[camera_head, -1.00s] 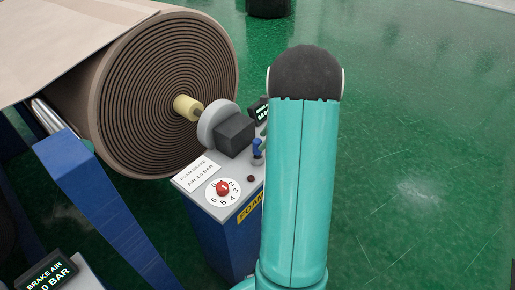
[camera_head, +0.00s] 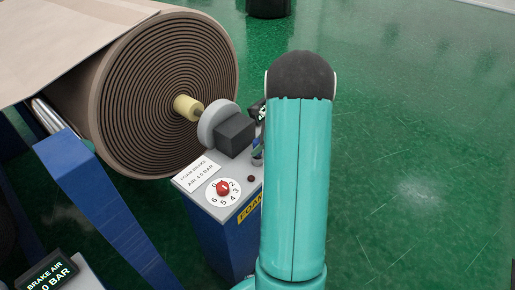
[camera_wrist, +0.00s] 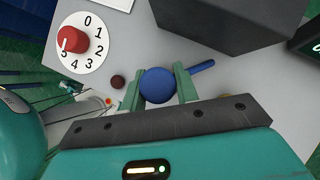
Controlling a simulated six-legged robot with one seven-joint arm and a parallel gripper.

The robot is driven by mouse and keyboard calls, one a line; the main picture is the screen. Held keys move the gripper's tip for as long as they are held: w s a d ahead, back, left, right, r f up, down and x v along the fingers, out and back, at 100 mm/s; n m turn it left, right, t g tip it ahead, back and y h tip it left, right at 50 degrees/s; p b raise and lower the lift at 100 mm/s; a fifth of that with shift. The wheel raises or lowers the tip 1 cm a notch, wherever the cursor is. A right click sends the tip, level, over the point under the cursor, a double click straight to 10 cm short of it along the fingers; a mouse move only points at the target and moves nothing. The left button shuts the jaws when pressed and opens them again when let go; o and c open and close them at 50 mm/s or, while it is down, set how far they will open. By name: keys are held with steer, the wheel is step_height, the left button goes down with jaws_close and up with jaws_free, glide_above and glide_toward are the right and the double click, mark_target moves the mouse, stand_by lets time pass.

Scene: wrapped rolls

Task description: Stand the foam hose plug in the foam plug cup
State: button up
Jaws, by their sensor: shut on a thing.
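The foam hose plug (camera_wrist: 158,85) appears as a blue round piece in the wrist view, with a blue bar reaching to its right. My gripper (camera_wrist: 158,84) is shut on it, with one green finger on each side. In the head view the blue plug (camera_head: 257,151) shows small at the console's right edge, beside my teal arm. My arm hides much of that area. I cannot make out the foam plug cup for certain.
The grey console top (camera_head: 222,207) carries a red-knobbed dial (camera_head: 223,187), a label, a dark red button (camera_head: 251,178) and a dark block (camera_head: 235,136). A large wrapped roll (camera_head: 150,95) stands behind at left. Green floor at right is clear.

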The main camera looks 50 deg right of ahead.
steer(key=shift+r, duration=0.2)
steer(key=shift+r, duration=0.6)
steer(key=s+d+r, duration=0.2)
steer(key=s+r, duration=0.9)
steer(key=s, duration=0.2)
steer(key=shift+s+d+r, duration=0.2)
steer(key=shift+s+r, duration=0.05)
steer(key=shift+s, duration=0.05)
